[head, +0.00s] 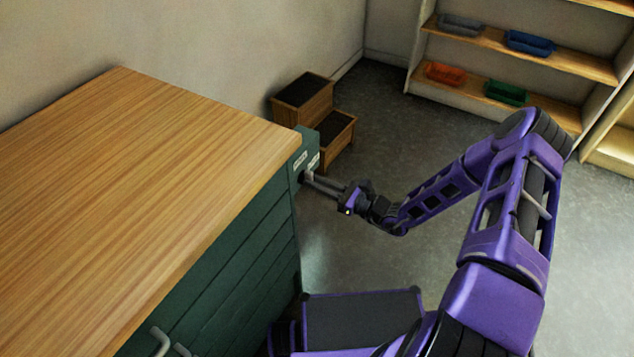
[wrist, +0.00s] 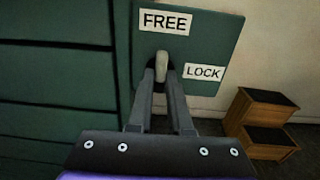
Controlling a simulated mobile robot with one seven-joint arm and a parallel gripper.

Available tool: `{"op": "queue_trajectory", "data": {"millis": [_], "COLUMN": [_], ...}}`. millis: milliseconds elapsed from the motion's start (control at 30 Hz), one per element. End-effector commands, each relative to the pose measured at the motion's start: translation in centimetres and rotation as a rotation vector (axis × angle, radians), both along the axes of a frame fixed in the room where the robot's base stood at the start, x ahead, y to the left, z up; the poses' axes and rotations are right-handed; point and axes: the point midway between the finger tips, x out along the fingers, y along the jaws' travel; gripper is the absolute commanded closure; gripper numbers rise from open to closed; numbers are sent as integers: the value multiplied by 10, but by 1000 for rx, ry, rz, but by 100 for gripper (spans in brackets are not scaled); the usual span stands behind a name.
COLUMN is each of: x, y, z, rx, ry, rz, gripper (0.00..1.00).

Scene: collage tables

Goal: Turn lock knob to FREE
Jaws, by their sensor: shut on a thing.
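The lock knob (wrist: 162,66) is a pale, narrow grip on a dark green plate (wrist: 212,32) at the cabinet's edge. In the wrist view it stands about upright, its upper end below the FREE label (wrist: 166,22). The LOCK label (wrist: 204,72) is to its right and lower. My gripper (wrist: 162,78) is shut on the knob, one finger on each side. The fingers hide its lower part. In the head view my gripper (head: 309,178) reaches the plate (head: 300,172) from the right; the knob is too small there to make out clearly.
The green cabinet (head: 235,262) with a wooden top (head: 140,170) fills the left. A wooden step stool (head: 302,98) stands behind the plate against the wall. Shelves with several coloured trays (head: 528,42) are at the back right. The floor between is clear.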

Motion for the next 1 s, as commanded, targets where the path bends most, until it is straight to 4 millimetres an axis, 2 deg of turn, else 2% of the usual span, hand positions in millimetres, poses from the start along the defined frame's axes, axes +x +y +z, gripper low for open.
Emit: {"op": "queue_trajectory", "data": {"millis": [300, 333, 500, 833, 1000], "x": [0, 0, 0, -1, -12], "y": [-1, -1, -1, -3, -21], "z": [0, 0, 0, 0, 0], "rx": [-2, -2, -2, -1, -2], "ry": [-2, -2, -1, 0, 0], "rz": [-1, -1, 0, -1, -3], "gripper": [100, 81, 52, 52, 52]}}
